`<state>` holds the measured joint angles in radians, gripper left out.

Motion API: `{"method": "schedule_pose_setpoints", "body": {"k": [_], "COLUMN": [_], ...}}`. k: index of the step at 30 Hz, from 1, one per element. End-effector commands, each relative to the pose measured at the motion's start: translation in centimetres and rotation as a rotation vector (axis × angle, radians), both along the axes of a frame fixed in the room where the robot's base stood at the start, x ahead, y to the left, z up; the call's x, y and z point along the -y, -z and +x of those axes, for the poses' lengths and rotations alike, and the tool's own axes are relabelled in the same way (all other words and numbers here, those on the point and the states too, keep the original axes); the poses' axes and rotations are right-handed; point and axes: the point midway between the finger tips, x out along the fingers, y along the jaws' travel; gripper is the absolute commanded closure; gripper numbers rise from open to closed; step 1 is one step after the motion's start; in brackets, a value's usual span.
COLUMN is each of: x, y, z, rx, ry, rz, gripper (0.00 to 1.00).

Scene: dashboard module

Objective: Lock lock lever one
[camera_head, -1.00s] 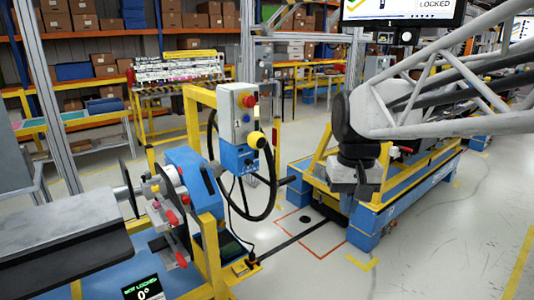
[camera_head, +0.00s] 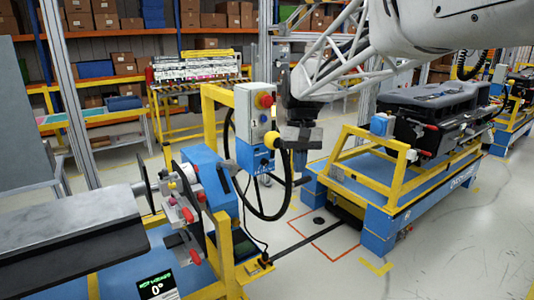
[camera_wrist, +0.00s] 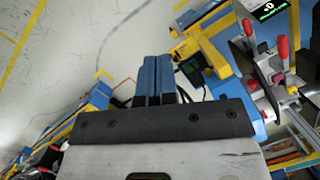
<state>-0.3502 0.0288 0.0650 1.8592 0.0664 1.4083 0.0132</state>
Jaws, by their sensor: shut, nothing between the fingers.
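Several red-handled levers sit on the blue and yellow fixture (camera_head: 205,165) at left. One red lever handle (camera_head: 188,215) points forward, and another red lever handle (camera_head: 195,256) is lower down. I cannot tell which is lever one. In the wrist view, two red lever handles (camera_wrist: 248,27) (camera_wrist: 283,47) stand at upper right. A small display (camera_head: 157,289) reads 0°; its green line is blurred. My gripper (camera_head: 299,150) hangs right of the control box, apart from the levers. Its two blue fingers (camera_wrist: 155,72) are together and empty in the wrist view.
The control box (camera_head: 255,120), with a red button and a black cable loop (camera_head: 283,195), stands between my gripper and the levers. A yellow post frame rises beside it. A blue and yellow cart (camera_head: 400,205) carrying a black dashboard module (camera_head: 440,110) stands at right. Floor in front is clear.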

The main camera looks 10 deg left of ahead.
Motion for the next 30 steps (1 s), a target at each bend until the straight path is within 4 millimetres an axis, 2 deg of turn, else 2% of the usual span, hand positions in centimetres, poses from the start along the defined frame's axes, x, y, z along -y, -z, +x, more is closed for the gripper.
{"method": "schedule_pose_setpoints", "body": {"k": [6, 30], "x": [-4.0, -18.3], "y": [0.6, 3.1], "z": [2.6, 11.0], "rx": [-0.048, -0.155], "ry": [-0.039, -0.183], "rz": [-0.009, -0.04], "gripper": [1.0, 1.0]}}
